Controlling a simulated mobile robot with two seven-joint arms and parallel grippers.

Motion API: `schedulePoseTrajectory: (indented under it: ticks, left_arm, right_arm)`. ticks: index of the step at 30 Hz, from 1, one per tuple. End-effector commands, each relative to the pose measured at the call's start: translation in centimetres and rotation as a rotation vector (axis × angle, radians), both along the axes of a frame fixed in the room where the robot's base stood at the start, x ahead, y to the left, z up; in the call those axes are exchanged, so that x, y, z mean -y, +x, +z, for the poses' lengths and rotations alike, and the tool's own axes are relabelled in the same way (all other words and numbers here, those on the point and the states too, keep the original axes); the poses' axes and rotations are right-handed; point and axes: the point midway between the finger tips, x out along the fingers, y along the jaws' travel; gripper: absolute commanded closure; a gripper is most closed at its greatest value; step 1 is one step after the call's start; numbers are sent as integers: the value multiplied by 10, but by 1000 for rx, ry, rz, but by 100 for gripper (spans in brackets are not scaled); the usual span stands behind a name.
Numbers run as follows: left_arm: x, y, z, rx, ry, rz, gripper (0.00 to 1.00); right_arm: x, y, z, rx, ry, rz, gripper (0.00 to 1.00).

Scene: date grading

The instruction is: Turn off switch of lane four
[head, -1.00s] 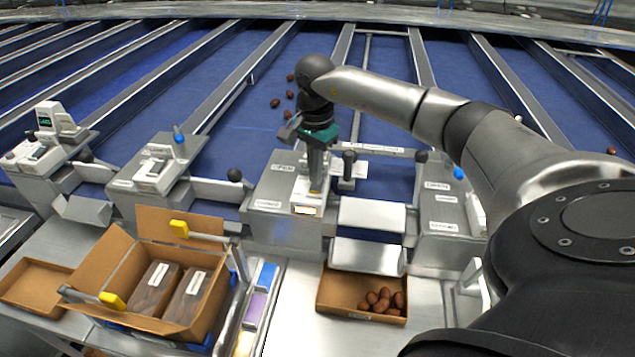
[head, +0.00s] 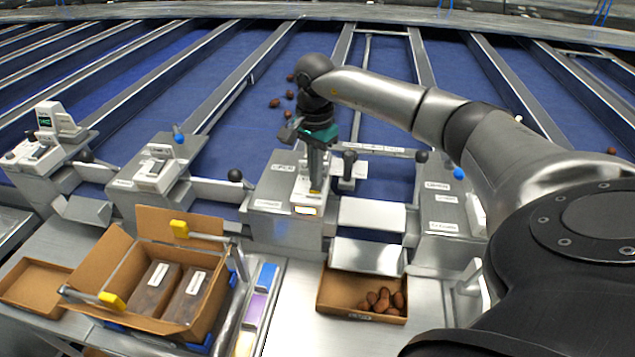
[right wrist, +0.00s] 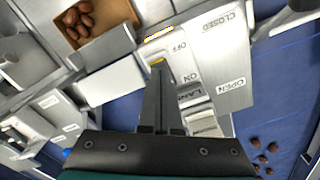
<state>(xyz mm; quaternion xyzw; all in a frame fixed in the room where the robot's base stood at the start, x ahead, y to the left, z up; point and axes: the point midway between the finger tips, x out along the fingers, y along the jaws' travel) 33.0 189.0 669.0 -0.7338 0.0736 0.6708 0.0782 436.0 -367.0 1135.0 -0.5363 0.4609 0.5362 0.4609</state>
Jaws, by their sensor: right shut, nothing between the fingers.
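A lane control box (head: 285,215) with a white switch plate stands at the middle of the bench in the head view. My right gripper (head: 316,190) points down at this plate, its fingers together and empty. In the right wrist view, the fingertips (right wrist: 157,65) are at the OFF end of the switch plate (right wrist: 180,70), which is marked OFF and ON. A LANE label shows beside it, but its number is partly hidden. The fingers cover part of the switch, so its position cannot be told. My left gripper is not in view.
A cardboard tray (head: 335,309) with several dates stands in front of the box; the right wrist view also shows the tray (right wrist: 113,12). An open carton (head: 140,235) with packs stands left. Another switch box (head: 160,180) is further left. Blue lanes lie behind.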

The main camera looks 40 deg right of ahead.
Motion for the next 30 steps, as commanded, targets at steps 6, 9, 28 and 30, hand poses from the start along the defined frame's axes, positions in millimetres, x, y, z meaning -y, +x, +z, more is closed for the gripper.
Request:
schedulePoseTrajectory:
  ticks: [6,9,28,30]
  left_arm:
    - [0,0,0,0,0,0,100]
    - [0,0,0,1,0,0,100]
    - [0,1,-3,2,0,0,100]
    - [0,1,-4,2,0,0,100]
  right_arm:
    - [0,0,0,0,0,0,100]
    - [0,0,0,0,0,0,100]
    - [0,0,-5,0,0,0,100]
    - [0,0,-6,0,0,0,100]
